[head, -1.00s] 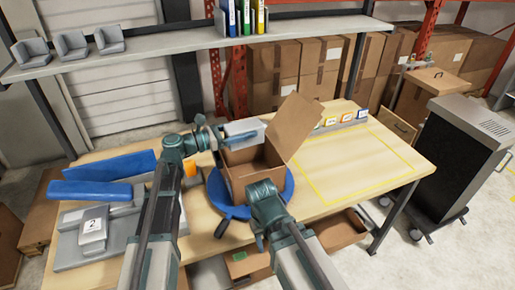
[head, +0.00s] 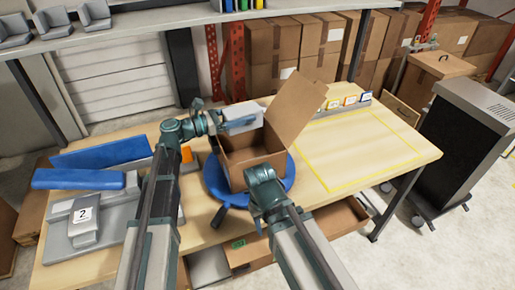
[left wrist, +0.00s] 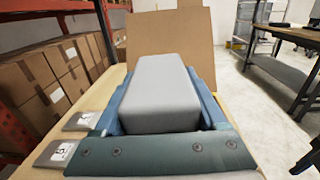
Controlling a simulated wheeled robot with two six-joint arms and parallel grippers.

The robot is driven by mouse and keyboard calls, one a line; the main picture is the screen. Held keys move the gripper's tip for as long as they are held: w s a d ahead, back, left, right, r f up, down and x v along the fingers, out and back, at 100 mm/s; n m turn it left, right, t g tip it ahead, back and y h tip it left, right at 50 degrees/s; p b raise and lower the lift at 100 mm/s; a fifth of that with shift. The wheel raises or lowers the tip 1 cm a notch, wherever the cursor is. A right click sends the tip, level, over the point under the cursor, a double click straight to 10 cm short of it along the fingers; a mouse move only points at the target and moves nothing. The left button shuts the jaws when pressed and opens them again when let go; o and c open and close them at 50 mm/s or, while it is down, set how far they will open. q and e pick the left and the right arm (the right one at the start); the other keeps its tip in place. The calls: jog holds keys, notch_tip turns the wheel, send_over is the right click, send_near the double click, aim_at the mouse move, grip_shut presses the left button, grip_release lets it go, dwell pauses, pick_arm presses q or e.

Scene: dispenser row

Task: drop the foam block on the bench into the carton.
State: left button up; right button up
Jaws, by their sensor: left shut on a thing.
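The foam block (head: 241,117) is a pale grey block with rounded edges. My left gripper (head: 238,124) is shut on it, and the left wrist view shows the block (left wrist: 160,85) between the two fingers. The open brown carton (head: 238,176) stands on a blue round turntable (head: 214,180) on the bench. The block is at the carton's far left part, seemingly above the rim. A raised flap (head: 301,106) stands to the right; a brown flap (left wrist: 190,30) also shows behind the block in the left wrist view. My right arm is in front of the carton; its jaws do not show.
The wooden bench (head: 340,185) has a clear yellow-outlined area at right. Small labelled holders (head: 350,101) line its back edge. Blue-topped grey fixtures (head: 78,179) and an orange piece (head: 186,154) are at left. An open drawer (head: 335,225) juts below the front edge.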

pick_arm(q)
notch_tip(320, 180, down, 2)
jog(key=shift+f+b, duration=0.2)
jog(key=shift+b, duration=0.6)
pick_arm(e)
notch_tip(320, 180, down, 2)
jog(key=shift+f, duration=0.2)
pick_arm(q)
jog(key=o, duration=1.2)
jog(key=shift+o, duration=0.2)
jog(key=v, duration=1.3)
jog(key=shift+s+a, duration=0.2)
jog(key=shift+a, duration=0.2)
